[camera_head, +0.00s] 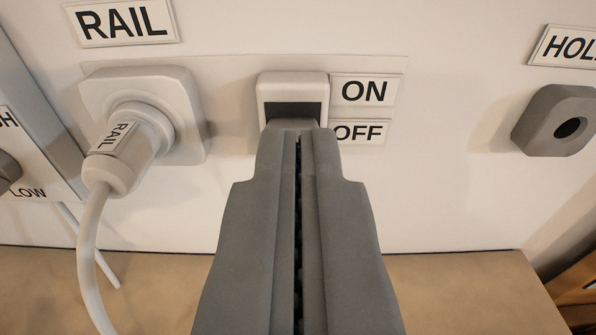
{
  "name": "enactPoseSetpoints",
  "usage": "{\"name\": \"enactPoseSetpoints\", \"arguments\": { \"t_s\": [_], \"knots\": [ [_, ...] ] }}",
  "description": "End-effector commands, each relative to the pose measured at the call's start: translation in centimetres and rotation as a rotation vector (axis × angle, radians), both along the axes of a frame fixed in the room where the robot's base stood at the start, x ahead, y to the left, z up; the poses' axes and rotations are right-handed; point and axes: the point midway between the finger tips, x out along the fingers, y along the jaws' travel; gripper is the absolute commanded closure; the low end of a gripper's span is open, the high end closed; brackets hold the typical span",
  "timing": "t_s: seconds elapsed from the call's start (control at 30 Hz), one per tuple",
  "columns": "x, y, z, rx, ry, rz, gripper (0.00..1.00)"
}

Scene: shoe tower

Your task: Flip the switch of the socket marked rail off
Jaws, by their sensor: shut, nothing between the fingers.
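The socket marked RAIL (190,95) is a white wall plate below the RAIL label (122,21), with a white plug (128,150) tagged RAIL in it. To its right is the switch (293,87), a white frame with a dark recessed part, beside the ON label (364,91) and the OFF label (371,132). My gripper (298,128) is shut and empty. Its fingertips overlap the switch's lower part in the picture and hide it, along with the left edge of the OFF label. I cannot tell whether they touch the switch or which way it is set.
A white cable (90,240) hangs from the plug at the left. A grey holder (560,120) with a dark hole is on the wall at the right, under a partly cut-off label (570,46). A tan surface (460,290) lies below.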

Motion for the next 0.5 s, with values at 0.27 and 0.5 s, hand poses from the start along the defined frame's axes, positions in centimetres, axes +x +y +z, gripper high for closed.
{"name": "enactPoseSetpoints", "arguments": {
  "t_s": [0.27, 0.5],
  "knots": [
    [3.5, -0.2, -0.3, 0.000, 0.000, 0.000, 1.00],
    [4.6, -0.3, -0.4, 0.000, 0.000, 0.000, 1.00]
  ]
}}
